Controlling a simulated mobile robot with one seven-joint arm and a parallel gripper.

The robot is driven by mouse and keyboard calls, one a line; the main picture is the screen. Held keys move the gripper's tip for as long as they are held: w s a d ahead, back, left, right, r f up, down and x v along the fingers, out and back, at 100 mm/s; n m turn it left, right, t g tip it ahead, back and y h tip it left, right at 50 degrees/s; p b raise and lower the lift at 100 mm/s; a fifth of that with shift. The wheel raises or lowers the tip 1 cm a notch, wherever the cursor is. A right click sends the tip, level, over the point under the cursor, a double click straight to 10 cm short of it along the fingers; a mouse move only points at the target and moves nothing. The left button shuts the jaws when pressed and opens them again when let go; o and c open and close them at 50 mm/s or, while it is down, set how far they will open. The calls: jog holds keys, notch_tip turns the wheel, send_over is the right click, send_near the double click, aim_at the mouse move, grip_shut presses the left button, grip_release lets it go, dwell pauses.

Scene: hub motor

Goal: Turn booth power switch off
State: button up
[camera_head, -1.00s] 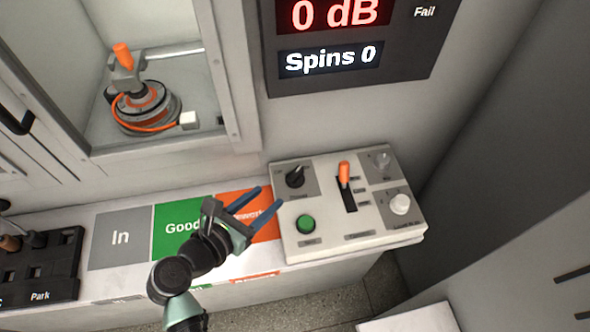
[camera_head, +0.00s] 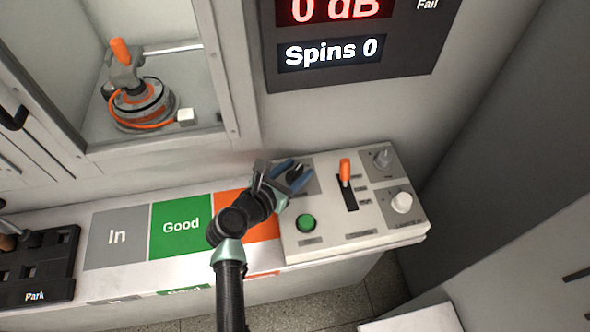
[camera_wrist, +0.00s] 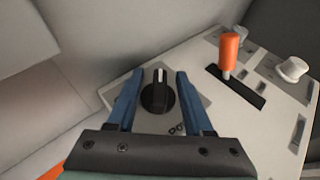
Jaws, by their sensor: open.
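The power switch is a black rotary knob with a white pointer line (camera_wrist: 158,92), on a grey plate at the control panel's back left corner. In the wrist view its pointer points away from my gripper. My gripper (camera_head: 293,174) is over this corner, with its blue fingers open. In the wrist view the fingers (camera_wrist: 158,85) stand one on each side of the knob, with a gap on both sides. In the head view the fingers partly hide the knob. I cannot tell how far down they reach beside it.
The white control panel (camera_head: 345,235) also bears a green button (camera_head: 307,223), an orange-handled lever (camera_head: 345,171), a white knob (camera_head: 401,202) and a grey knob (camera_head: 382,157). A wall rises behind it. A booth to the left holds a motor (camera_head: 143,103). The display (camera_head: 331,52) reads "Spins 0".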

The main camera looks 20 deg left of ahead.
grip_shut()
